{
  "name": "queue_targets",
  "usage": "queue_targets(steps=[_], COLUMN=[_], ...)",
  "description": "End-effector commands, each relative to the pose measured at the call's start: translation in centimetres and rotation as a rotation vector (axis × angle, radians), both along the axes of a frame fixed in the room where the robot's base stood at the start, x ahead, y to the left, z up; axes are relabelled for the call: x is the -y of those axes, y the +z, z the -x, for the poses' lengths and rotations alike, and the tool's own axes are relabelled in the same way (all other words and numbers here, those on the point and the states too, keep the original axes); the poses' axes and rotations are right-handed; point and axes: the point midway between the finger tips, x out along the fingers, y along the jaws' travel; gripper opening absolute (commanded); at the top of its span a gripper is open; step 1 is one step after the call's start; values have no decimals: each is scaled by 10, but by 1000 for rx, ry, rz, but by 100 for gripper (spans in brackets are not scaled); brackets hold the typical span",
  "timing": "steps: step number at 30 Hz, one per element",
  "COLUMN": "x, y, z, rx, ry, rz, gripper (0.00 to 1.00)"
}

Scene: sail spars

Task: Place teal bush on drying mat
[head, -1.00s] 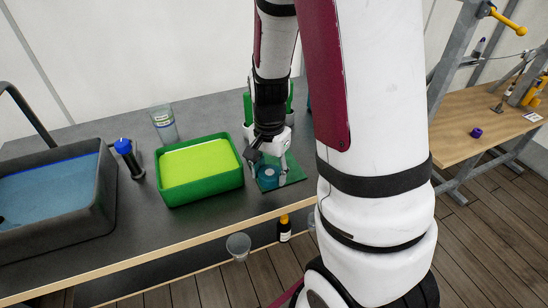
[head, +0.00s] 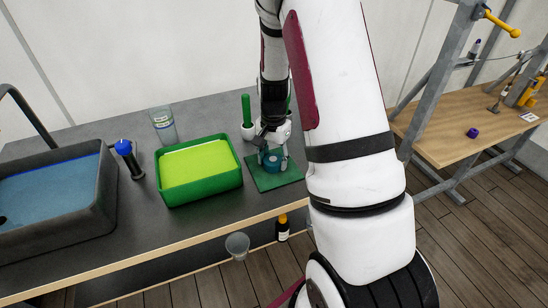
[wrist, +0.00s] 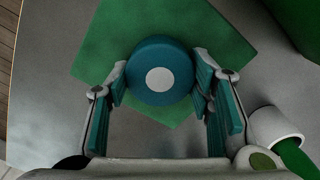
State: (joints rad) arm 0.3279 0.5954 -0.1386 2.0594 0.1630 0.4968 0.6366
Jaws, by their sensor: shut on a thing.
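The teal bush (head: 272,161) is a short round piece with a pale disc in the middle of its face. My gripper (head: 273,166) is shut on it, pointing down over the green drying mat (head: 264,182). The wrist view shows the bush (wrist: 160,58) between the two teal-padded fingers of my gripper (wrist: 160,85), with the mat (wrist: 115,35) behind it. I cannot tell whether the bush touches the mat or hangs just above it.
A green tray (head: 205,194) with a yellow-green fill stands left of the mat. A green rod in a white holder (head: 247,132) stands behind it. A dark basin (head: 97,205) and a blue-capped black item (head: 124,147) are farther left. The counter's front edge is close.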

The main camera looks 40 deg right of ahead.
Motion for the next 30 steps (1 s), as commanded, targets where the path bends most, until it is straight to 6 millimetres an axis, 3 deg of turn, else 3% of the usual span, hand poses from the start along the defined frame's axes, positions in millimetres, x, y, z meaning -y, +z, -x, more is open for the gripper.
queue_targets(steps=[7,8,10,11,23,30], x=[0,0,0,0,0,0], y=[-3,-3,-3,-3,4,44], z=[0,0,0,0,-1,-2], rx=[0,0,0,0,2,6], ry=[0,0,0,0,1,2], rz=[0,0,0,0,2,3], gripper=[14,50,66,68,68,68])
